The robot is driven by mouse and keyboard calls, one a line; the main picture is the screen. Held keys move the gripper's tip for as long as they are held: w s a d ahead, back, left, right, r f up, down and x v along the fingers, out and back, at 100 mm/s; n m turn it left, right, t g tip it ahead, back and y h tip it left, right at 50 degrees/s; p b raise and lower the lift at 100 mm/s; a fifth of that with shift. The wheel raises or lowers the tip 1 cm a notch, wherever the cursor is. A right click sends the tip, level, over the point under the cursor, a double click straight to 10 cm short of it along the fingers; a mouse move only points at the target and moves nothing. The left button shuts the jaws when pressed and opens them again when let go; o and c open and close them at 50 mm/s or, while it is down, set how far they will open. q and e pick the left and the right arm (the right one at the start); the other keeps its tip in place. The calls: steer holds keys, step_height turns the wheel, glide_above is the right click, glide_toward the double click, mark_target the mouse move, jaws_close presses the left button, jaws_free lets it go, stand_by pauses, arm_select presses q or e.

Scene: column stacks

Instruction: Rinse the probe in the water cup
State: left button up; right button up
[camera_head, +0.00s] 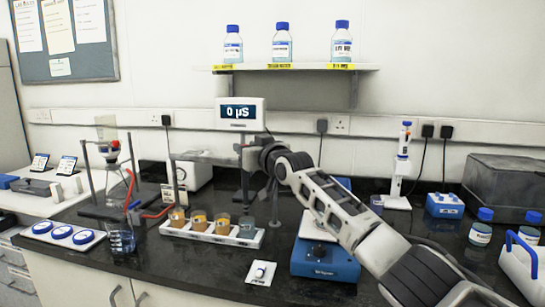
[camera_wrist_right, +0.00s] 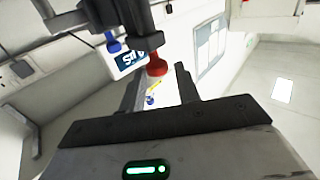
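My right gripper (camera_head: 254,158) is beside the post under the white meter (camera_head: 240,112), which reads 0 µS. In the right wrist view its two fingers (camera_wrist_right: 164,85) stand apart with a gap between them. A red-ended dark piece (camera_wrist_right: 157,66) shows just past the fingertips, apart from the right finger; I cannot tell whether it is the probe. A clear greyish cup (camera_head: 246,226), possibly the water cup, stands at the right end of a white tray (camera_head: 194,235). Several cups of orange-brown liquid (camera_head: 199,221) stand left of it. My left gripper is not in view.
A glass beaker (camera_head: 121,239) stands left of the tray, near a ring stand (camera_head: 106,165). A blue-based device (camera_head: 324,262) sits right of the tray, under my right arm. A small white card (camera_head: 261,272) lies at the front. Bottles (camera_head: 282,44) stand on the shelf.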

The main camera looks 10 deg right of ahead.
arm_select(q)
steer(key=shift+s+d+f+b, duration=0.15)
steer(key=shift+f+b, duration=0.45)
steer(key=shift+b, duration=0.6)
arm_select(e)
steer(key=v, duration=1.5)
steer(key=shift+a+r, duration=0.1)
